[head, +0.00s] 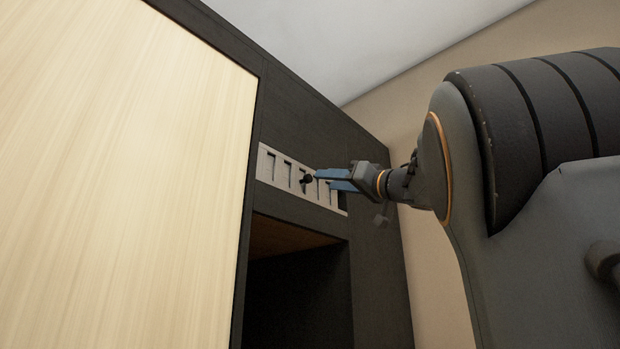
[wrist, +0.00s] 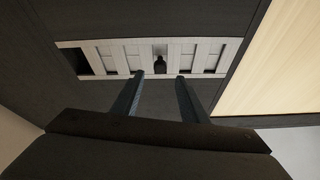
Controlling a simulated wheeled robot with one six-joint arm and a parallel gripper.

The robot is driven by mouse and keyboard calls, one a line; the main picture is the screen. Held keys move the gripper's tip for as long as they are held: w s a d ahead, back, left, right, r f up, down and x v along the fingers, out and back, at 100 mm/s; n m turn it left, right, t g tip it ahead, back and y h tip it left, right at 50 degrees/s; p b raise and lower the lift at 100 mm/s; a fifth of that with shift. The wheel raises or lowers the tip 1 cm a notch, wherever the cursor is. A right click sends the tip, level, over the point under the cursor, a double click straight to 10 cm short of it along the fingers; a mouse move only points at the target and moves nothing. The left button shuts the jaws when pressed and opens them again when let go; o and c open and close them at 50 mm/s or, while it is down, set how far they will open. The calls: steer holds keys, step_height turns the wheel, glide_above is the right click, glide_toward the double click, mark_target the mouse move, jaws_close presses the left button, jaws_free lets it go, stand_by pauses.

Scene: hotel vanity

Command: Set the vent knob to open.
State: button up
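The vent (head: 272,166) is a pale slotted strip set in the dark cabinet front; it also shows in the wrist view (wrist: 105,60). Its small black knob (head: 307,179) stands out near the strip's middle. In the wrist view the knob (wrist: 160,62) lies in line with the gap between my fingertips. My gripper (head: 323,179) is open and empty, with blue fingers pointing at the vent; the fingers also show in the wrist view (wrist: 160,76). The fingertips appear just short of the knob, one to each side. I cannot tell whether either touches it.
A dark open recess (head: 295,285) lies below the vent. A large light wood panel (head: 120,150) fills the left of the head view. A dark gap (wrist: 78,62) shows at the strip's left end in the wrist view. A beige wall (head: 420,260) stands beside the cabinet.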

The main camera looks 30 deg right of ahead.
mark_target(310, 178)
steer(key=p+x, duration=0.3)
steer(key=x, duration=0.4)
steer(key=shift+w+a+r, duration=0.15)
steer(key=shift+w, duration=0.1)
jaws_close()
